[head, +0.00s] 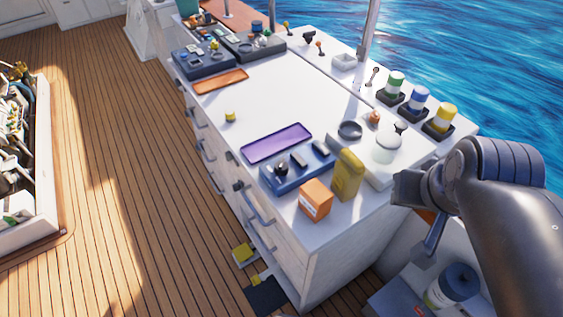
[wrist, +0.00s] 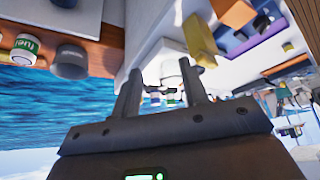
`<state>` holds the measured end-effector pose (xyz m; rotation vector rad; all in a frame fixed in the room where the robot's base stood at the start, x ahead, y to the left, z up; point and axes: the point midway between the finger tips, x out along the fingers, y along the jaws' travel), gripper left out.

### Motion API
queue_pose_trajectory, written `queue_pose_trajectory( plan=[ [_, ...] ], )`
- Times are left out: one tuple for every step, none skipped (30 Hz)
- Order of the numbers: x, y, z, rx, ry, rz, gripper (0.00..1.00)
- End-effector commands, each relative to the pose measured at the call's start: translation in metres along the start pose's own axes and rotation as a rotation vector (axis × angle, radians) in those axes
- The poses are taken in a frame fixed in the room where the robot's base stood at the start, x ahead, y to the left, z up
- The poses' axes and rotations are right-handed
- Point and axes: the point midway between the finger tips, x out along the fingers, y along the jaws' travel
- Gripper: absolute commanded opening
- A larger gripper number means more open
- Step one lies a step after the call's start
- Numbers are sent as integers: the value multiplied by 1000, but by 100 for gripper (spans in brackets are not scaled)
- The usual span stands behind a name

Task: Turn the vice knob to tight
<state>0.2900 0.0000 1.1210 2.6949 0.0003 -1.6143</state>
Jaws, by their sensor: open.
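I cannot make out a vice or its knob with certainty in either view. A blue tray (head: 296,172) on the white counter holds a round black knob-like piece (head: 281,169) and other small dark parts, too small to identify. My gripper (wrist: 160,84) is open, with its two fingers apart and nothing seen between them except background. In the head view my arm reaches in from the right, its end near the counter's right front corner. The wrist view looks across the counter upside down, with the yellow bottle (wrist: 200,38) beyond one finger.
The white counter (head: 250,95) has free room in its middle. An orange box (head: 315,200), yellow bottle (head: 347,175), purple tray (head: 276,143) and white pot (head: 387,147) crowd the near end. A fuel can (head: 452,287) stands low at right. An open engine hatch (head: 45,165) is at left.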

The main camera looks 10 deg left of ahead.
Motion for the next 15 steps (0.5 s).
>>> queue_pose_trajectory(
  plan=[
    [0, -1, -2, -4, -3, -2, 45],
    [0, -2, -3, -9, -6, -3, 47],
    [1, -4, -7, -20, -12, -7, 50],
    [2, -6, -10, -30, -20, -10, 53],
    [2, -9, -14, -43, -29, -14, 55],
    [4, -13, -20, -64, -44, -20, 56],
    [6, -17, -26, -82, -57, -26, 56],
    [7, -22, -32, -101, -69, -32, 56],
    [10, -29, -41, -131, -88, -40, 56],
    [12, -34, -47, -153, -103, -46, 56],
    [15, -40, -54, -176, -117, -53, 56],
    [18, -49, -62, -205, -136, -61, 56],
    [22, -55, -68, -228, -150, -67, 56],
    [25, -62, -74, -251, -163, -73, 56],
    [29, -71, -81, -281, -182, -81, 56]
  ],
)
